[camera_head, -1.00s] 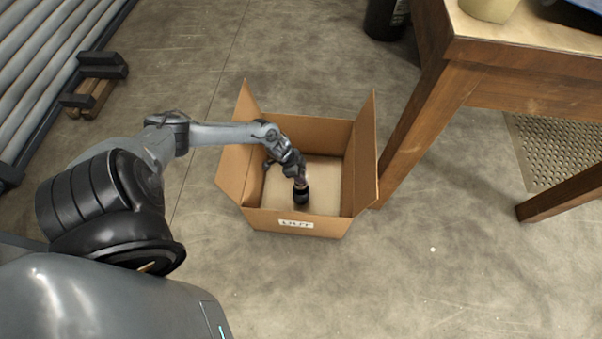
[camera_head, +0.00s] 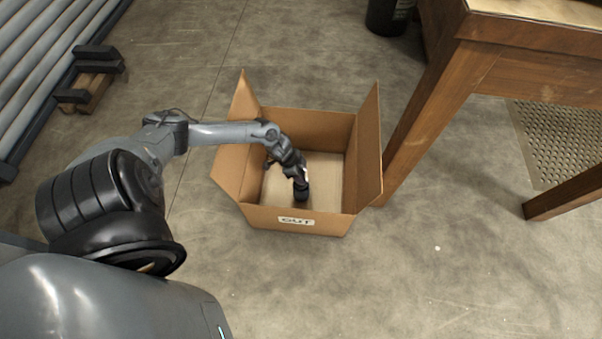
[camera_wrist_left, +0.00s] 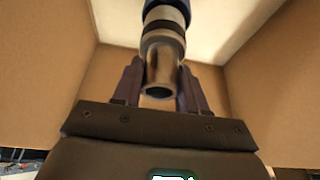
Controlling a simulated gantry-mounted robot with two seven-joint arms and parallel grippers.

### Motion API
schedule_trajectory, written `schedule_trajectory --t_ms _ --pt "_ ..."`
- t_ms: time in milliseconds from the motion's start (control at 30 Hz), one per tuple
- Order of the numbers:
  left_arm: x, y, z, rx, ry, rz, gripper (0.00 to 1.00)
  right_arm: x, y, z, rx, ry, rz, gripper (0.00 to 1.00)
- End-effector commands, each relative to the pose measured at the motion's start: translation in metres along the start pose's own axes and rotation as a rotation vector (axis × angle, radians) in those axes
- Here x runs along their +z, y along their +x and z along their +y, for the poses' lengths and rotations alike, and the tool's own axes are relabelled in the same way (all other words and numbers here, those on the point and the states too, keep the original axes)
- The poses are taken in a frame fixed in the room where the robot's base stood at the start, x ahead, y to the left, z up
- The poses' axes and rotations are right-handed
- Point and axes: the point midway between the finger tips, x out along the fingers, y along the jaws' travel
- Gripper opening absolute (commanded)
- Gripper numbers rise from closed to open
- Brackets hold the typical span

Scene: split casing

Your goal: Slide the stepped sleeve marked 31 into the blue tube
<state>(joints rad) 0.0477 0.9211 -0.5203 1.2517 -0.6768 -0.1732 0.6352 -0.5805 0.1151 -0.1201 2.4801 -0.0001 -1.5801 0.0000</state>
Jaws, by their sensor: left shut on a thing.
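My left gripper (camera_head: 301,178) reaches down into an open cardboard box. In the left wrist view its fingers (camera_wrist_left: 161,70) are shut on the stepped sleeve (camera_wrist_left: 163,58), a shiny metal cylinder with a hollow near end and a dark band. I cannot read a mark 31 on it. At the top edge of that view, a dark blue part (camera_wrist_left: 167,5), likely the blue tube, is in line with the sleeve's far end; I cannot tell how far one is inside the other. In the head view a dark cylinder (camera_head: 301,193) shows just below the fingers. My right gripper is not in view.
The cardboard box (camera_head: 345,224), labelled OUT, has raised flaps left and right, close around my left forearm. A wooden table (camera_head: 440,85) stands just right of it. A rack of grey pipes (camera_head: 45,70) is at the far left. The floor in front is clear.

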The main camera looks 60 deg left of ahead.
Motion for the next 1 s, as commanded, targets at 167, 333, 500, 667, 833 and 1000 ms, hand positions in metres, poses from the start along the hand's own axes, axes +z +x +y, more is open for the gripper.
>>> schedule_trajectory --t_ms 167,333,500,667,833,1000 --pt "-0.0022 -0.0014 -0.0016 -0.003 0.001 0.004 0.00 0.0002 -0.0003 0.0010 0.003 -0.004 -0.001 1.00" --pt "-0.0022 -0.0014 -0.0016 -0.003 0.001 0.004 0.00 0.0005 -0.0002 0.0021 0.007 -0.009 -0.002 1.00" --pt "-0.0027 -0.0023 -0.0020 -0.003 0.000 0.004 0.00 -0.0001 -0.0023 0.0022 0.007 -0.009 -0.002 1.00" --pt "-0.0031 -0.0033 -0.0026 -0.003 0.000 0.004 0.00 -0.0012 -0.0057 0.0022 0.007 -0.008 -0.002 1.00" --pt "-0.0033 -0.0027 -0.0027 -0.002 0.001 0.004 0.00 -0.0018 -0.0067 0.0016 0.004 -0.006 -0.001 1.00" --pt "-0.0032 -0.0025 -0.0027 -0.002 0.001 0.004 0.00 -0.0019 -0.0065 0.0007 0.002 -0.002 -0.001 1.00"
